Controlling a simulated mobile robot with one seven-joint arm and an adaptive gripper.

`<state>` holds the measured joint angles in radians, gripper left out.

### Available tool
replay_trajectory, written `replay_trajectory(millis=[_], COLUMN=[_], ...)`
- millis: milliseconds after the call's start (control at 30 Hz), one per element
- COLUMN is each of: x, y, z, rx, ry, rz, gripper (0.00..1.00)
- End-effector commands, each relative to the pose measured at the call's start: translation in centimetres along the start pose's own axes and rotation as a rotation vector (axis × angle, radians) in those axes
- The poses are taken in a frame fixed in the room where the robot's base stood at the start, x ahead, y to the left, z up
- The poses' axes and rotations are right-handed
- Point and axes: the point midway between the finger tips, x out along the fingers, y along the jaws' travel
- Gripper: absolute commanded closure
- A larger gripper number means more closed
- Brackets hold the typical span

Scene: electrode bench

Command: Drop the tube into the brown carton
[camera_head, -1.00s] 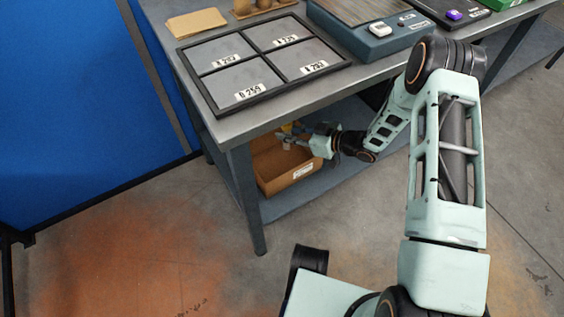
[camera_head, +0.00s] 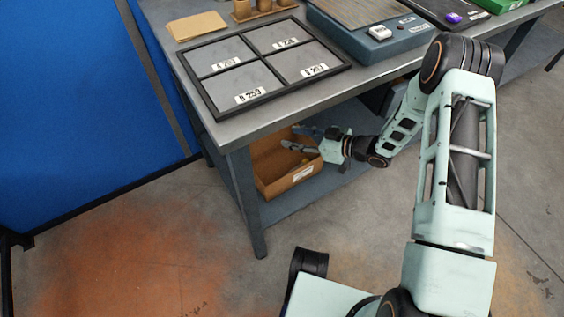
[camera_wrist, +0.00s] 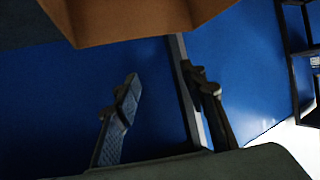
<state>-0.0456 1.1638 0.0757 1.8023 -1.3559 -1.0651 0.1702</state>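The brown carton (camera_head: 292,182) sits open on the shelf under the bench. Its edge (camera_wrist: 130,25) also shows at the top of the wrist view. My gripper (camera_head: 293,137) is at the carton's upper right, over its opening. In the wrist view my gripper (camera_wrist: 167,85) has its two fingers apart with nothing between them. A small yellowish spot (camera_head: 305,161) shows inside the carton below the fingers. It may be part of the tube, but it is too small to tell. Much of the carton's inside is hidden.
The bench top (camera_head: 345,84) lies above the carton, and its front leg (camera_head: 246,200) stands just left of it. A black-framed tray (camera_head: 222,108), a blue-grey device (camera_head: 375,45) and a brown stack (camera_head: 197,25) are on top. A blue panel (camera_head: 70,110) stands at left.

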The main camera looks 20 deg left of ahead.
Motion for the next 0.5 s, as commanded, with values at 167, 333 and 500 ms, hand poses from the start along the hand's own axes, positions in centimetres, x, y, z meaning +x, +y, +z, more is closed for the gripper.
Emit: replay_trajectory(millis=[167,333,500], x=[-4.1,-7.0,-8.5], y=[0.2,0.1,0.0], z=[-0.1,-0.1,-0.1], rx=[0.0,0.0,-0.001], ry=[0.001,0.001,0.002], rz=[0.004,0.003,0.001], gripper=[0.61,0.61,0.61])
